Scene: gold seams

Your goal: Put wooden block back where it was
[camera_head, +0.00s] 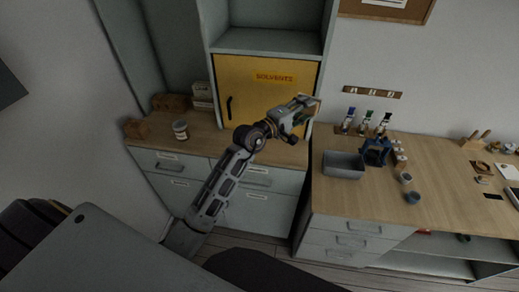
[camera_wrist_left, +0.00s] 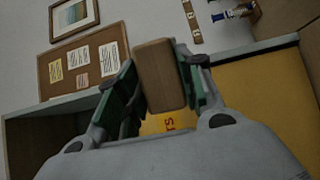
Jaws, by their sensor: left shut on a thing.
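A wooden block (camera_wrist_left: 160,75) is clamped between the two fingers of my left gripper (camera_wrist_left: 158,88) in the left wrist view. In the head view my left gripper (camera_head: 303,110) is raised in front of the yellow cabinet door marked SOLVENTS (camera_head: 252,88), near its right side. The block shows there only as a small brownish patch at the fingertips. My right gripper is not in view.
A wooden counter (camera_head: 210,147) with a jar (camera_head: 180,130) and brown blocks (camera_head: 137,128) lies left. The right worktop (camera_head: 350,205) holds a grey bin (camera_head: 343,164), a blue stand (camera_head: 376,151), bottles (camera_head: 365,122) and small cups (camera_head: 411,197). Its front left is bare.

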